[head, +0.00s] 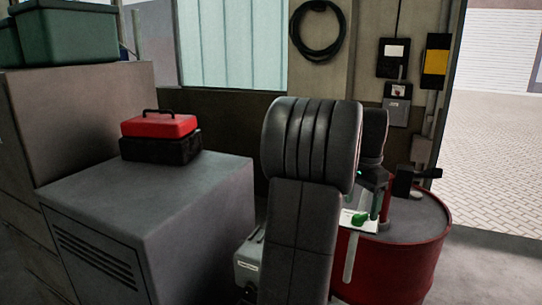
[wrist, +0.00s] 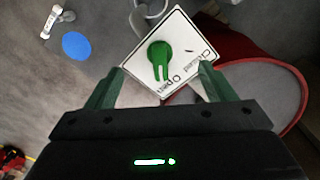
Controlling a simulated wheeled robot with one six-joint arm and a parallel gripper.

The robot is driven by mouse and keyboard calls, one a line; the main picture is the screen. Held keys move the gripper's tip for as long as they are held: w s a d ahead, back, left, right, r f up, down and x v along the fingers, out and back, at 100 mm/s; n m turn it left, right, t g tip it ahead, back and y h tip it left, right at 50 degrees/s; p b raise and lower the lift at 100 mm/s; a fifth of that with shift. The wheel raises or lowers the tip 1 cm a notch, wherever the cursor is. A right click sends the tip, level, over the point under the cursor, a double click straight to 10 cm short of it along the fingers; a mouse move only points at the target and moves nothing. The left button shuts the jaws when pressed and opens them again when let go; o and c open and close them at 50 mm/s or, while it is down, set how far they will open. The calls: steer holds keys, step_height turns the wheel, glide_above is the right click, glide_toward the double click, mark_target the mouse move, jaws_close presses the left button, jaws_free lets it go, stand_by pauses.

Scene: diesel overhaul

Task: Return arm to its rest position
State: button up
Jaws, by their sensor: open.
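My arm (head: 305,225) stands in the middle of the head view as large dark grey links. My gripper (head: 380,205) is partly hidden behind it, near the red drum. In the wrist view my gripper (wrist: 161,70) is open, its two green fingers apart with nothing held between them. A white plate (wrist: 182,25) with a green knob (wrist: 160,56) and the words "Closed" and "Open" shows beyond the fingertips. In the head view the green knob (head: 360,219) shows just right of my arm. Whether a finger touches the plate cannot be told.
A red drum (head: 400,265) stands right of my arm. A grey cabinet (head: 150,205) at left carries a red and black toolbox (head: 160,137). A grey box (head: 249,262) sits low beside my arm. The open doorway (head: 490,150) is at right.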

mark_target(360, 215)
step_height(360, 215, down, 4)
steer(key=shift+r, duration=0.2)
steer(key=shift+r+n, duration=0.15)
steer(key=shift+n, duration=0.35)
steer(key=shift+a+n, duration=0.1)
steer(key=shift+n, duration=1.6)
